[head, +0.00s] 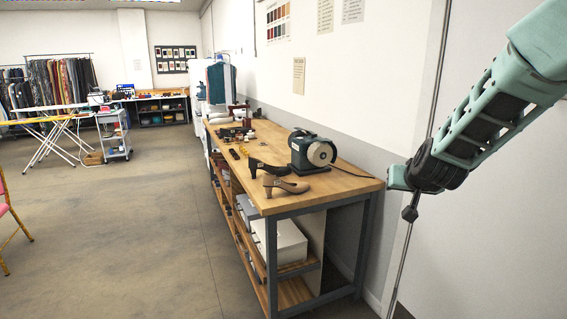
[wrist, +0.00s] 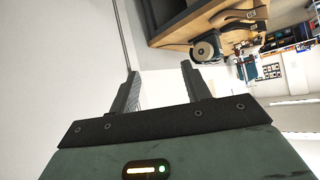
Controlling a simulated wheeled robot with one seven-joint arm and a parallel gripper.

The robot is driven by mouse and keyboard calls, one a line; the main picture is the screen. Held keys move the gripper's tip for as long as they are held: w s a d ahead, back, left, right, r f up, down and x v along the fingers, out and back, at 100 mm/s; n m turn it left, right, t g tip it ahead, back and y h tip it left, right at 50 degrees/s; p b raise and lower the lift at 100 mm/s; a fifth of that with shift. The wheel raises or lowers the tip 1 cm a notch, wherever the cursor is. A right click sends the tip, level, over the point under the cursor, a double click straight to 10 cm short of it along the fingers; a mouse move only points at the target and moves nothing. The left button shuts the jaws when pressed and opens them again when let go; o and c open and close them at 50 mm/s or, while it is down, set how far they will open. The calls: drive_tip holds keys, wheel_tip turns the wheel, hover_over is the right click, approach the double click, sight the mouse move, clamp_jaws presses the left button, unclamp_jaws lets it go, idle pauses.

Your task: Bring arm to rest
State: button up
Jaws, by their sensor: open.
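My arm (head: 480,125) reaches in from the upper right of the head view, raised in front of the bare wall and to the right of the workbench. My gripper (wrist: 160,70) shows in the wrist view with its two dark fingers apart and nothing between them. Bare wall lies behind the fingers. No object touches the gripper. I cannot make out the fingers clearly in the head view.
A wooden workbench (head: 345,184) stands along the wall, with a green grinder (head: 308,150), two shoe forms (head: 285,185) and small items on it. The grinder also shows in the wrist view (wrist: 206,48). White boxes (head: 285,243) sit below. The floor (head: 130,230) at left is open.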

drive_tip(key=s+a+f+n+g+y, duration=0.3)
drive_tip(key=s+a+n+g+y, duration=0.25)
drive_tip(key=s+a, duration=1.25)
drive_tip(key=s+d+n+g+h, duration=0.1)
drive_tip(key=s+n+g, duration=0.1)
drive_tip(key=s, duration=0.9)
drive_tip(key=s+d+f+n+g+h, duration=0.1)
drive_tip(key=s+n+g+h, duration=0.1)
drive_tip(key=s, duration=0.9)
drive_tip(key=shift+s+f+n+g, duration=0.3)
drive_tip(key=shift+n+g, duration=0.15)
drive_tip(key=shift+n, duration=0.1)
